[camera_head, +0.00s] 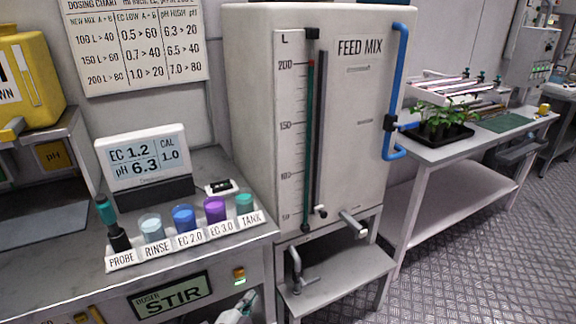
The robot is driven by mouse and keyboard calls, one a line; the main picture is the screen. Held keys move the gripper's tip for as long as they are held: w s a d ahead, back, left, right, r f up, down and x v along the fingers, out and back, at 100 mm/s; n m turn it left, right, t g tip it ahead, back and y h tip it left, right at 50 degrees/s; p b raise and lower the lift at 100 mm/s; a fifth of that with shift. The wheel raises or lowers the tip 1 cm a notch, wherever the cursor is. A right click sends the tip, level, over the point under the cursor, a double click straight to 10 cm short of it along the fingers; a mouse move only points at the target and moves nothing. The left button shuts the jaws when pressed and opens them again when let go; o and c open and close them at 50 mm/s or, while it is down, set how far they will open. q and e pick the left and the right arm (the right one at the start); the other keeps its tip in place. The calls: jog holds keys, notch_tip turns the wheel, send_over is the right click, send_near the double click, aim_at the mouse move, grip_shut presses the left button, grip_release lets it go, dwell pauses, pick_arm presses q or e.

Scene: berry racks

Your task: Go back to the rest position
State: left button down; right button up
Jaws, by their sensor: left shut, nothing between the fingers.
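My left gripper (246,300) shows only in part at the bottom edge of the head view, low in front of the bench with the STIR panel. Its fingers are shut with nothing between them, and it is apart from the things on the bench. Most of my left arm is out of the picture. My right gripper is not in view.
The bench holds a meter (143,160) reading EC 1.2 and pH 6.3, and a labelled rack (185,243) with a probe and several cups. The FEED MIX tank (345,130) stands right of it, above a low shelf (335,280). Open floor (480,240) lies at right.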

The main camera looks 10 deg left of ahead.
pick_arm(q)
jog(key=s+a+f+n+g+y, duration=0.1)
jog(key=s+a+f+n+g, duration=0.2)
jog(key=s+f, duration=0.85)
jog(key=s+a+f+n+g+y, duration=0.1)
jog(key=s+f+n+g, duration=0.25)
jog(key=s+f, duration=0.8)
jog(key=s+a+f+n+g, duration=0.1)
jog(key=s+f+g, duration=0.1)
jog(key=s+f, duration=0.3)
jog(key=s+a+f+n+g, duration=0.1)
jog(key=s+f, duration=0.4)
jog(key=s, duration=0.7)
jog(key=s+a+f+n+g, duration=0.1)
jog(key=s+f+g, duration=0.3)
jog(key=s, duration=0.5)
jog(key=shift+f+n+y, duration=0.3)
jog(key=shift+f+n, duration=0.35)
jog(key=shift+n, duration=0.2)
